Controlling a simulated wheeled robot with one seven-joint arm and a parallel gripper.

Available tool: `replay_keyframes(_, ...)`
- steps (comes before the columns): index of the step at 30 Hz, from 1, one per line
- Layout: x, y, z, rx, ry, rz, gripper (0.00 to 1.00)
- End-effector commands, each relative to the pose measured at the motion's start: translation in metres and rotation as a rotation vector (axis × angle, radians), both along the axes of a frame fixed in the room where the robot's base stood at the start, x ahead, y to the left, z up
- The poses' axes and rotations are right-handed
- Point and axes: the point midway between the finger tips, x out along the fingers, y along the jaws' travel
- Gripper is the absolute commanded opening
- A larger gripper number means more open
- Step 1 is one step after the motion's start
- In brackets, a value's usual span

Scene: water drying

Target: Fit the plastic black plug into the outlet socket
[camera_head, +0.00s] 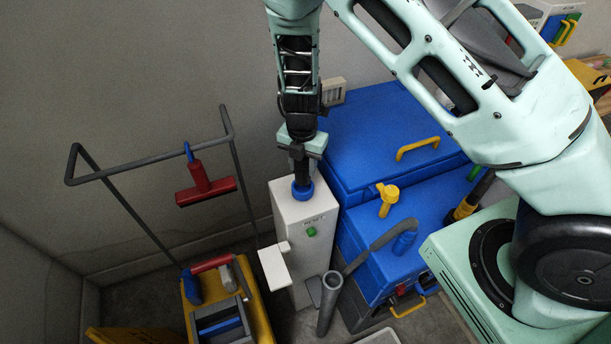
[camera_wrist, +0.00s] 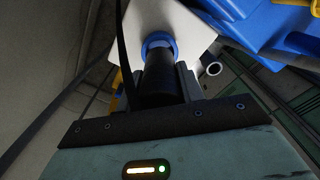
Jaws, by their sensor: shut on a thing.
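The black plug (camera_wrist: 162,82) is held in my gripper (camera_wrist: 158,88), which is shut on it, in the wrist view. In the head view my gripper (camera_head: 301,160) points down over a tall white box, with the black plug (camera_head: 302,178) below its fingers. The outlet socket is a blue ring (camera_head: 303,190) on top of the white box (camera_head: 305,215); it also shows in the wrist view (camera_wrist: 158,42). The plug's lower end is at the ring and lines up with it. I cannot tell how deep it sits, as the ring's inside is hidden.
Blue cases (camera_head: 375,140) with yellow handles stand close at the right of the white box. A yellow cart (camera_head: 262,318) with a grey frame (camera_head: 150,158) and a red squeegee (camera_head: 206,190) stands at the left. A grey tube (camera_head: 328,305) stands in front. A wall is behind.

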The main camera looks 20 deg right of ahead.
Motion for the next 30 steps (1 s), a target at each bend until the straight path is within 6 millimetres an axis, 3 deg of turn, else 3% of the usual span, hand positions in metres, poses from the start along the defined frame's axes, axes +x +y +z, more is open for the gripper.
replay_keyframes(12, 0.000, 0.000, -0.047, 0.000, 0.000, 0.000, 0.14)
replay_keyframes(24, 0.000, 0.000, -0.055, 0.001, -0.001, 0.000, 0.14)
replay_keyframes(25, 0.000, 0.000, -0.055, 0.001, -0.001, 0.000, 0.40)
replay_keyframes(27, 0.000, 0.000, -0.054, 0.001, -0.001, 0.000, 0.59)
replay_keyframes(30, 0.000, 0.000, -0.054, 0.001, -0.001, 0.000, 0.59)
